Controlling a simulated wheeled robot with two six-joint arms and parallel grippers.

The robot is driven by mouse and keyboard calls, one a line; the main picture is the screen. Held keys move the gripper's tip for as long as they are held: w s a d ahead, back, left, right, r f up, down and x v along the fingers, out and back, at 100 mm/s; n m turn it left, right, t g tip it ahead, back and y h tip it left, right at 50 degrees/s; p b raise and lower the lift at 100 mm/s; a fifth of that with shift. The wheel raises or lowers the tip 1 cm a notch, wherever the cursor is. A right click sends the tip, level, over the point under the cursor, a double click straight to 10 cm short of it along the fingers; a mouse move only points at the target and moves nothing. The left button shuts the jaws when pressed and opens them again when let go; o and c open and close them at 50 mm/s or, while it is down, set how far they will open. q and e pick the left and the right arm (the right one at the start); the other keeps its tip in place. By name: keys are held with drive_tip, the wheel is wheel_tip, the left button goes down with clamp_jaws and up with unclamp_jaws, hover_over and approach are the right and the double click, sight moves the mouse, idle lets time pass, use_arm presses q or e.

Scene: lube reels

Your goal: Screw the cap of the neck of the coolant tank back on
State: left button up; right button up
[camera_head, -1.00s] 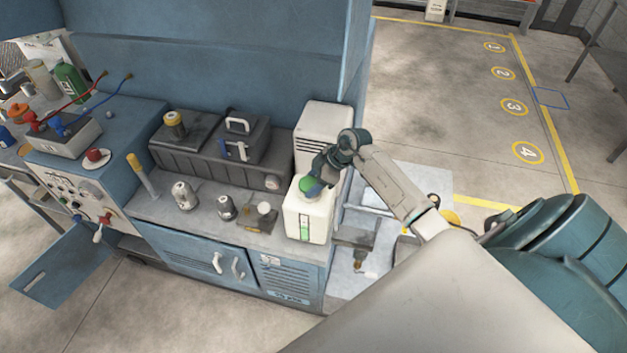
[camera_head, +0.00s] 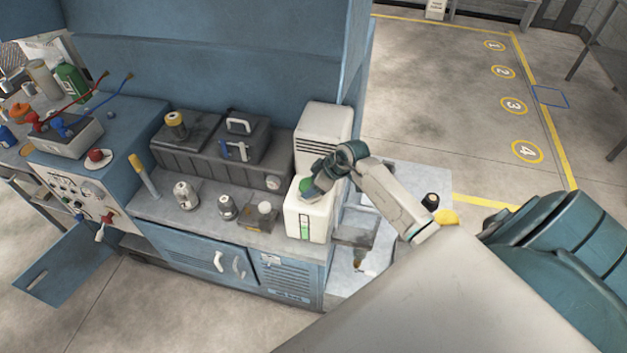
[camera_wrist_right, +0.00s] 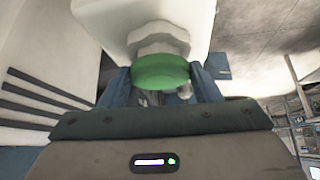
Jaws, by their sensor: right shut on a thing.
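The coolant tank (camera_head: 308,220) is a white box with a green level strip on its front, at the right end of the blue bench. Its green cap (camera_head: 306,185) is at the top of the tank, partly hidden by my right gripper (camera_head: 312,188). In the right wrist view the green cap (camera_wrist_right: 160,70) sits at the white neck (camera_wrist_right: 158,40) of the tank, between the two fingers of my right gripper (camera_wrist_right: 160,85), which is shut on it. I cannot tell how far the cap is seated. My left gripper is not in view.
A white vented box (camera_head: 322,133) stands right behind the tank. Open floor lies to the right.

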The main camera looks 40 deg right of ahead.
drive_tip(key=shift+a+m+t+h, duration=0.1)
drive_tip(key=shift+m+t+h, duration=0.25)
drive_tip(key=shift+m, duration=0.35)
drive_tip(key=o, duration=1.4)
drive_tip(key=shift+o, duration=0.2)
